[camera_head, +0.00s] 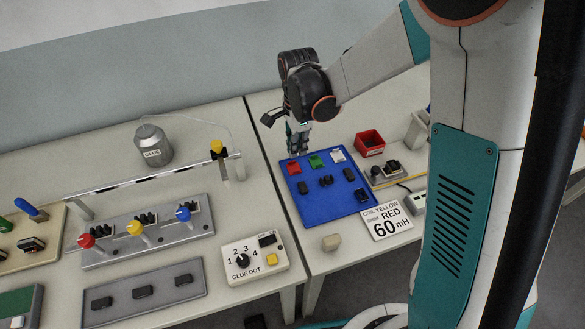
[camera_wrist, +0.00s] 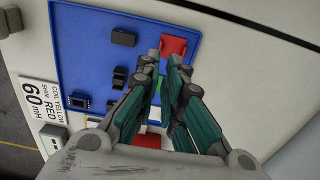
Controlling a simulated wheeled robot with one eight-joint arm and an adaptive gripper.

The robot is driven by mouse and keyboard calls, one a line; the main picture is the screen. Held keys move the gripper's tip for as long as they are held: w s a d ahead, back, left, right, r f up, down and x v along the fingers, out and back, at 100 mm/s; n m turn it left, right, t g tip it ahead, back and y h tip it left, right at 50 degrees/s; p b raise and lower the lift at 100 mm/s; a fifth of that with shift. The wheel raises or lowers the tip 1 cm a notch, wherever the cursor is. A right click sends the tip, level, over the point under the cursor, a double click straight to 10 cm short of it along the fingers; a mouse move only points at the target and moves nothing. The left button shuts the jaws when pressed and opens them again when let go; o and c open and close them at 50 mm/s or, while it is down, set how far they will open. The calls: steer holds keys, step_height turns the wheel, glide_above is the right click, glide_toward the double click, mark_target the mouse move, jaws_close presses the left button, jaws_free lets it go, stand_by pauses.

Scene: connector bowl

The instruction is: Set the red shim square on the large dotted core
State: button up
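The red shim (camera_head: 294,168) lies at the back left corner of the blue mat (camera_head: 325,203). It also shows in the wrist view (camera_wrist: 174,47), just beyond my fingertips. My gripper (camera_head: 296,152) is above and just behind the red shim. In the wrist view my fingers (camera_wrist: 166,61) are apart with a gap between them and nothing held. Several dark cores lie on the mat: one at the left (camera_head: 302,187), a pair in the middle (camera_head: 325,181), others at the right (camera_head: 361,195). Dots on them are too small to make out.
A green shim (camera_head: 316,161) and a white shim (camera_head: 338,156) lie right of the red one. A red bin (camera_head: 369,142) stands behind the mat. A printed card (camera_head: 387,221) lies at its front right. Grey fixtures with colored knobs (camera_head: 140,232) fill the left table.

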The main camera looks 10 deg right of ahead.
mark_target(297, 167)
step_height(297, 167, down, 10)
steer(key=b, duration=0.3)
steer(key=shift+d+r, duration=0.15)
steer(key=shift+r, duration=0.2)
jaws_close()
